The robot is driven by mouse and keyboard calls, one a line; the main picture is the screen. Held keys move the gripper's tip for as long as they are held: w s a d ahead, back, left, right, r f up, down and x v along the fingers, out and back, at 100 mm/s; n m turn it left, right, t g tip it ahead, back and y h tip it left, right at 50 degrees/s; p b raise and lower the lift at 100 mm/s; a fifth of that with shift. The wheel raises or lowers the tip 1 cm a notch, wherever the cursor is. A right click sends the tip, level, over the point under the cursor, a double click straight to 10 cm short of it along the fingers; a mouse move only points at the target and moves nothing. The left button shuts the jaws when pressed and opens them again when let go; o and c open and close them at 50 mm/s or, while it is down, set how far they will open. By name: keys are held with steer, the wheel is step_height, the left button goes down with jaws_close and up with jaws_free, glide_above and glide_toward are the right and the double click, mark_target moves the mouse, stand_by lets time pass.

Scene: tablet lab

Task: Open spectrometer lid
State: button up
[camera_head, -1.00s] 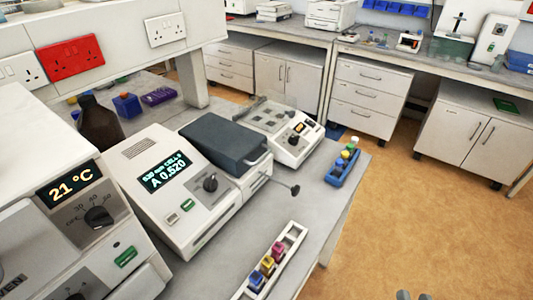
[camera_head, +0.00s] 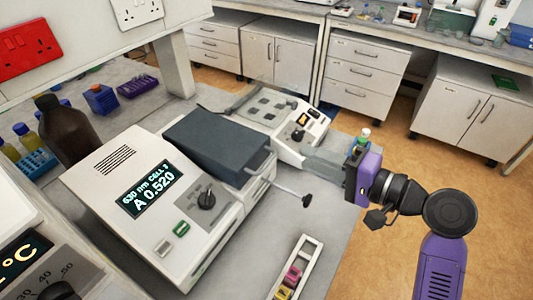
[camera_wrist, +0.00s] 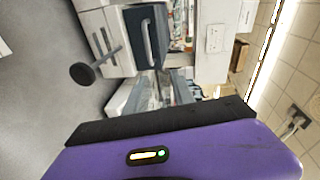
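The spectrometer (camera_head: 150,205) is a cream box with a lit display reading A 0.520, a black knob and a green button. Its dark grey lid (camera_head: 215,140) lies down over the right-hand part and looks closed. A pale handle runs along the lid's right end. A rod with a black knob (camera_head: 306,201) sticks out of the spectrometer's side. My gripper (camera_head: 322,160), with a purple body, is right of the lid and apart from it, its grey fingers pointing left. Their gap is not clear. The wrist view shows the lid (camera_wrist: 148,30) and its handle ahead.
A second instrument (camera_head: 300,130) stands just behind the spectrometer, close to my fingers. A white cuvette rack (camera_head: 299,262) lies in front. A brown bottle (camera_head: 65,132) stands at left. Floor is open to the right.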

steer(key=shift+s+a+f+g+y, duration=0.15)
steer(key=shift+s+a+f+g, duration=0.2)
steer(key=shift+s+a+g, duration=0.15)
steer(key=shift+s+a+f+g+y, duration=0.15)
steer(key=shift+s+a+f+g, duration=0.2)
steer(key=shift+s, duration=0.25)
steer(key=shift+a, duration=0.25)
steer(key=p+x, duration=0.1)
steer(key=x, duration=0.6)
steer(key=shift+w+a+f, duration=0.1)
steer(key=shift+w+f, duration=0.05)
steer(key=shift+c, duration=0.4)
jaws_close()
